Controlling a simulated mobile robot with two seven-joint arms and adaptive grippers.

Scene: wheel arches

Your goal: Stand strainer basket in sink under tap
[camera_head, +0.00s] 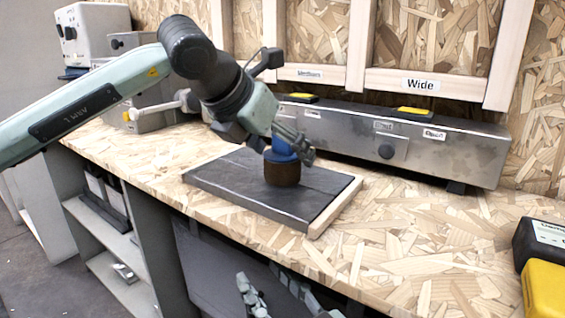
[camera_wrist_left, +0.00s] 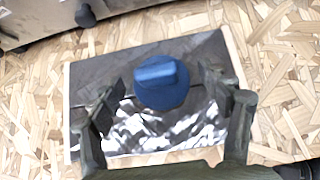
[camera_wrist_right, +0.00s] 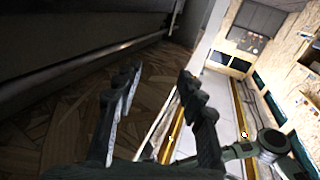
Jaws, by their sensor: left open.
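A brown cylinder (camera_head: 281,170) with a blue knob-like top (camera_head: 279,148) stands upright on a dark flat board. The blue top also shows in the left wrist view (camera_wrist_left: 162,84). My left gripper (camera_head: 293,145) is over it, open, with one finger on either side of the blue top; I cannot tell whether they touch it. My right gripper (camera_head: 274,290) is low in front of the bench, open and empty in the right wrist view (camera_wrist_right: 160,75). I cannot make out a strainer basket, sink or tap for certain.
The dark board (camera_head: 222,180) with a pale wooden edge lies on the chipboard bench (camera_head: 400,255). A long metal box (camera_head: 455,150) stands behind it under a "Wide" label (camera_head: 420,84). A yellow-and-black case (camera_head: 545,285) is at the right. Bench between is clear.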

